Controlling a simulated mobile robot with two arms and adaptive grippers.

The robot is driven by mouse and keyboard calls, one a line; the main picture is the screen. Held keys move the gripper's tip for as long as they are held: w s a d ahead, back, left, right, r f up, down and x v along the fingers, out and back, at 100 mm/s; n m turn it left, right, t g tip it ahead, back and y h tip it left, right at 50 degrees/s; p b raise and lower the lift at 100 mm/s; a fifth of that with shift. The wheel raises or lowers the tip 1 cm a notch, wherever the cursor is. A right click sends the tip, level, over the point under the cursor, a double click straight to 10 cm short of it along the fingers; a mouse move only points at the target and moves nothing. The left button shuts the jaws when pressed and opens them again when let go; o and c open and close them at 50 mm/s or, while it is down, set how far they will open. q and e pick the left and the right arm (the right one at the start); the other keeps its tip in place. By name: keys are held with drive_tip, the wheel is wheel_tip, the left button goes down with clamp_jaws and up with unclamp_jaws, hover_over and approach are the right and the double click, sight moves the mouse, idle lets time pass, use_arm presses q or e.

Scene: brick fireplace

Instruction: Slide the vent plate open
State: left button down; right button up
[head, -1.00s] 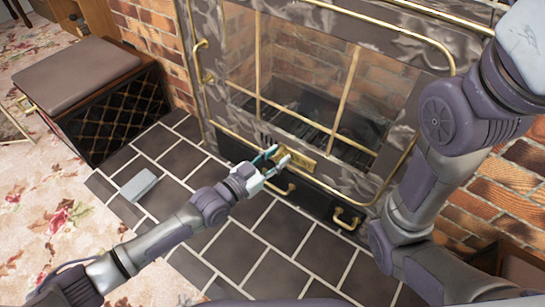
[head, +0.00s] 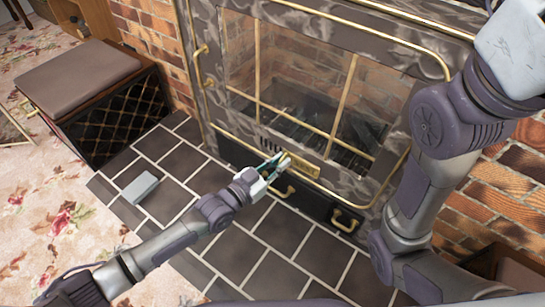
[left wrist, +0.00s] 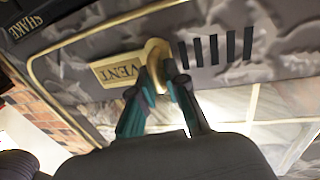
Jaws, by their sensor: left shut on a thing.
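The vent plate (head: 308,167) is a small brass plate low on the marbled fireplace front, just under the glass. In the left wrist view the vent plate (left wrist: 112,70) bears the word VENT, and dark vent slots (left wrist: 215,49) show uncovered beside it. The slots (head: 270,145) also show in the head view, left of the plate. My left gripper (head: 279,162) is at the plate's left end. In the left wrist view its fingers (left wrist: 160,80) are shut on the plate's curved brass knob (left wrist: 157,58). My right gripper is out of view.
A black drawer front with brass handles (head: 347,220) lies below the plate. A brass rail (head: 300,120) crosses the glass. A grey block (head: 139,187) lies on the dark hearth tiles (head: 290,225). A cushioned box (head: 118,115) stands at the left.

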use_arm(q)
drive_tip(key=c, duration=1.2)
unclamp_jaws()
drive_tip(key=shift+d, duration=0.1)
drive_tip(key=shift+c, duration=0.2)
drive_tip(key=v, duration=1.2)
drive_tip(key=shift+r, duration=0.1)
